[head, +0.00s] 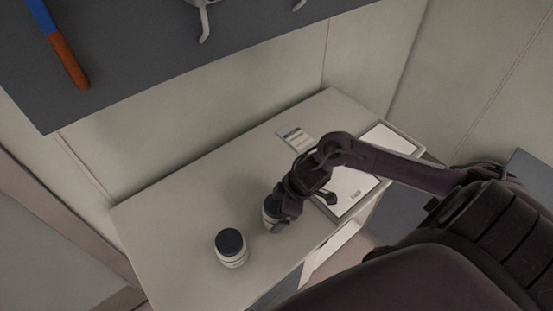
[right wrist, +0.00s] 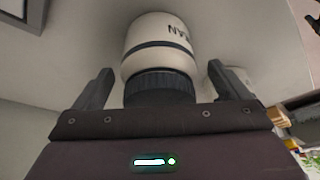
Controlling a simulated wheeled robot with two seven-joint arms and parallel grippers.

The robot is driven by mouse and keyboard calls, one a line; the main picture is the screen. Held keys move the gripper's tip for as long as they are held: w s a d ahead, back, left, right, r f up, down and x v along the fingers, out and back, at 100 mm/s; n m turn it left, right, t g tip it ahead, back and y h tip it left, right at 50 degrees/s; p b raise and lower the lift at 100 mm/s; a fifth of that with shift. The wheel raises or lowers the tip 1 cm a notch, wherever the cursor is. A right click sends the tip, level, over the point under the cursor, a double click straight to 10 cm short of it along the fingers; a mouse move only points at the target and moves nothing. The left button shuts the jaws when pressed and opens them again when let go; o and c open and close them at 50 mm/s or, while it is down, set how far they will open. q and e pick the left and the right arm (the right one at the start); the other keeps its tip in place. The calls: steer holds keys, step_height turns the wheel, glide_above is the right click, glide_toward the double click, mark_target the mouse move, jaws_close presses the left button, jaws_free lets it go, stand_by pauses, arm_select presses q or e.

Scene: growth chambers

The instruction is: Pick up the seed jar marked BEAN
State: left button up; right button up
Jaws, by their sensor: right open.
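A white jar with a dark lid (head: 269,212) stands on the bench, partly hidden by my right gripper (head: 281,212). In the right wrist view this jar (right wrist: 158,45) is between the two fingers, lid toward the palm. Dark letters on its side appear upside down and end in "AN"; the rest is turned out of sight. My right gripper (right wrist: 160,80) is open, with gaps beside the lid. A second white jar with a dark lid (head: 231,248) stands upright to the left, its label unreadable. My left gripper is not in view.
The pale bench (head: 180,215) is clear at the left and back. A small printed card (head: 296,138) lies near the wall. A framed white panel (head: 350,186) lies to the right of the gripper. A dark board (head: 150,50) with hanging tools is above.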

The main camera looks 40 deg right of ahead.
steer(key=shift+x, duration=0.95)
steer(key=shift+c, duration=0.4)
steer(key=shift+w, duration=0.1)
steer(key=c, duration=1)
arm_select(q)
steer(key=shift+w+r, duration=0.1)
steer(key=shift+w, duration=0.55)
arm_select(e)
steer(key=shift+c, duration=0.5)
steer(key=shift+r, duration=0.15)
